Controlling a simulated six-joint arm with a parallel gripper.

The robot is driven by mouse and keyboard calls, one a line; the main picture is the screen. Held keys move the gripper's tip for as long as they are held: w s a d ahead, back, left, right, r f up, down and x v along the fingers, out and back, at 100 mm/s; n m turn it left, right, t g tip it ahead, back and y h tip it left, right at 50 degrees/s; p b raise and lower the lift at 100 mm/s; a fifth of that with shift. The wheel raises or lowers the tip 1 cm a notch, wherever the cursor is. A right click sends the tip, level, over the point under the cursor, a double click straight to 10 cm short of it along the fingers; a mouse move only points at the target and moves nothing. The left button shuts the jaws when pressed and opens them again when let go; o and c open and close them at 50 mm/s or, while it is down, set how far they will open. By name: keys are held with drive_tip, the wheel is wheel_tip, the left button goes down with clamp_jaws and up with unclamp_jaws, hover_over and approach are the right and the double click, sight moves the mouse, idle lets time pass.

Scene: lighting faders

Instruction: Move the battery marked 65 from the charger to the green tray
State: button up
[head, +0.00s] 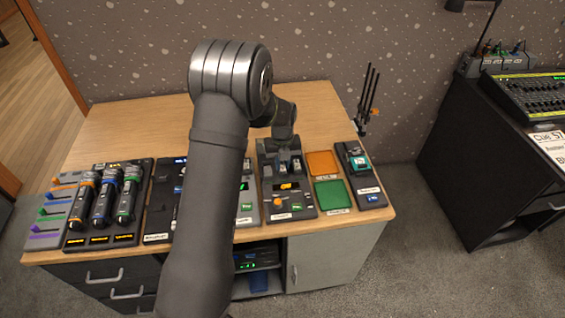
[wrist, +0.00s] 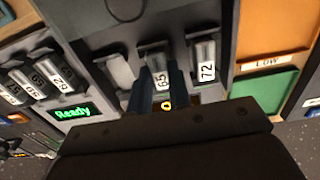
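The battery marked 65 (wrist: 161,78) stands in a slot of the dark charger (head: 288,207), which also shows in the wrist view (wrist: 215,20). My gripper (wrist: 162,82) reaches down over it, one finger on each side of the battery. Whether the fingers press on it or leave a small gap, I cannot tell. In the head view my gripper (head: 283,160) is over the charger, partly hidden by my wrist. The green tray (head: 332,194) lies just right of the charger and looks empty. It also shows in the wrist view (wrist: 265,92).
A battery marked 72 (wrist: 205,65) stands close to the right of my gripper. An orange tray (head: 322,163) lies behind the green one. Another charger reading Ready (wrist: 73,113) holds several batteries to the left. A dark device (head: 360,175) stands right of the trays.

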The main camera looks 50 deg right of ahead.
drive_tip(key=shift+r, duration=1.6)
clamp_jaws()
idle(0.3)
drive_tip(key=shift+r, duration=2.4)
drive_tip(key=shift+r, duration=0.1)
drive_tip(key=shift+r, duration=1.9)
drive_tip(key=s+a+f, duration=0.1)
drive_tip(key=s, duration=1.4)
drive_tip(key=s+a+f, duration=0.1)
drive_tip(key=s+f, duration=0.1)
drive_tip(key=s, duration=1.2)
hover_over(334, 195)
wheel_tip(334, 195, down, 6)
drive_tip(key=shift+f, duration=0.2)
drive_tip(key=shift+d+f, duration=0.1)
drive_tip(key=shift+f, duration=1.95)
